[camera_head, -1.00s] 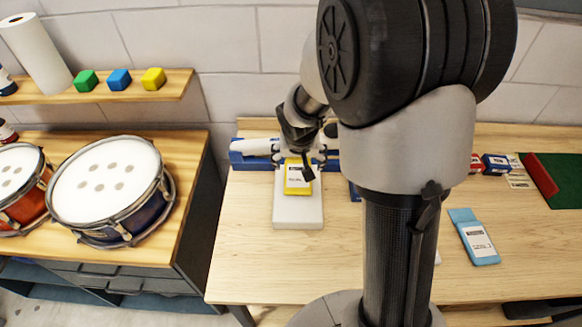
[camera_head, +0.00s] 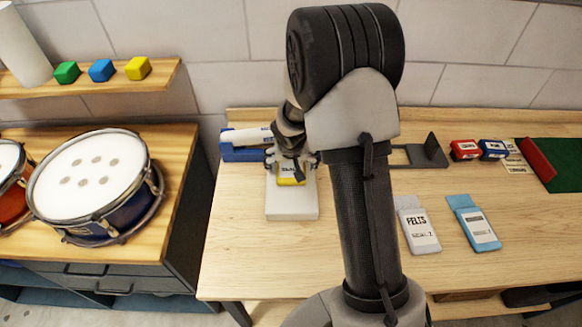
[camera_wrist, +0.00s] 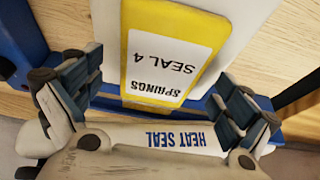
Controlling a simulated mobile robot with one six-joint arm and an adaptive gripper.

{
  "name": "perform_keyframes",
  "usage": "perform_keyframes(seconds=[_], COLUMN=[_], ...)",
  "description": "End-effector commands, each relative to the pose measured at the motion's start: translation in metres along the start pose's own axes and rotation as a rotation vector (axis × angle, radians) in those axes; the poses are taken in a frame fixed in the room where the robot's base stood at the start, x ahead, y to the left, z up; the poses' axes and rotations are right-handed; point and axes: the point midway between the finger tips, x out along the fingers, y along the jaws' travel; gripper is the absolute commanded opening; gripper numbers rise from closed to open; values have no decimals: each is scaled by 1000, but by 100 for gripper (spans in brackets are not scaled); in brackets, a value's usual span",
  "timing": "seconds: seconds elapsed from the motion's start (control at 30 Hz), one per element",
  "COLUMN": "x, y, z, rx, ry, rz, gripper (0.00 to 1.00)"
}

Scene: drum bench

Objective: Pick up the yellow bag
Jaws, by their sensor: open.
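The yellow bag (camera_head: 290,180) lies on a white block (camera_head: 291,207) in front of the heat sealer (camera_head: 238,147), partly hidden by my gripper. In the wrist view, the yellow bag (camera_wrist: 165,55) has a white label reading SPRINGS SEAL 4. The sealer's white bar (camera_wrist: 185,137), marked HEAT SEAL, runs across the bag's near end there. My gripper (camera_wrist: 155,100) is open, its blue-padded fingers spread on either side of that end. I cannot tell whether they touch the bag. In the head view, my gripper (camera_head: 291,163) is over the bag's back part.
A white FELTS bag (camera_head: 418,228) and a blue bag (camera_head: 474,224) lie right of my arm. Drums (camera_head: 90,180) stand on the left bench. The front left tabletop is clear.

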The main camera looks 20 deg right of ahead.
Motion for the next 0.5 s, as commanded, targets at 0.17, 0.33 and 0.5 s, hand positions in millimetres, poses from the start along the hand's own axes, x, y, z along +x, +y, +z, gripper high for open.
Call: perform_keyframes(seconds=[0.17,0.33,0.5], x=[0,0,0], y=[0,0,0], z=[-1,-1,0], rx=[1,0,0], ry=[1,1,1], rz=[0,0,0], gripper=[97,88,77])
